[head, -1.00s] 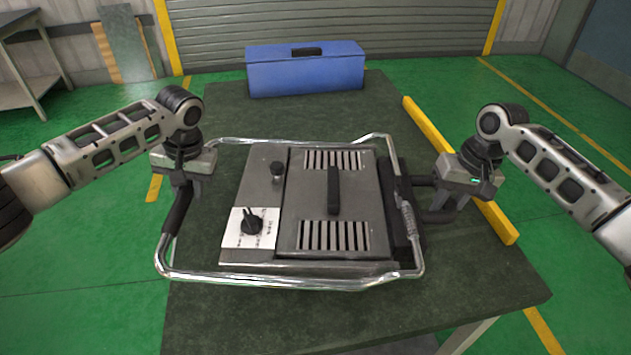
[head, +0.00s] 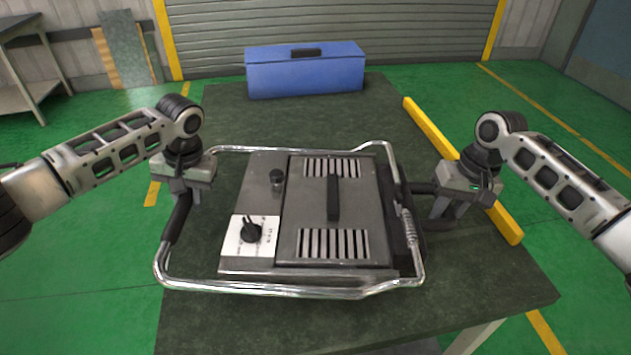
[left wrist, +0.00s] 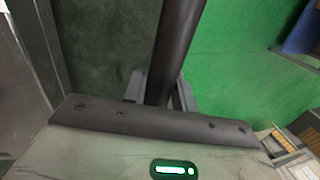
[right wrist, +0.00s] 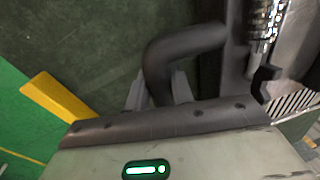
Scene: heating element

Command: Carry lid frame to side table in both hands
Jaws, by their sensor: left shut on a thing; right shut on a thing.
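The lid frame (head: 300,290) is a chrome tube loop around a grey slotted panel (head: 310,235) with a black handle, a knob and a white dial plate. It is over the dark green table; I cannot tell whether it touches it. My left gripper (head: 184,194) is shut on the black grip on the frame's left side, which also shows in the left wrist view (left wrist: 178,45). My right gripper (head: 443,206) is shut on the bent black grip on the right side, seen in the right wrist view (right wrist: 185,48). The fingertips are partly hidden.
A blue box (head: 305,75) stands at the table's far end. A yellow bar (head: 430,127) runs along the table's right side. The table (head: 270,330) is bare in front of the frame. A grey shelf (head: 25,60) stands at the far left; green floor surrounds the table.

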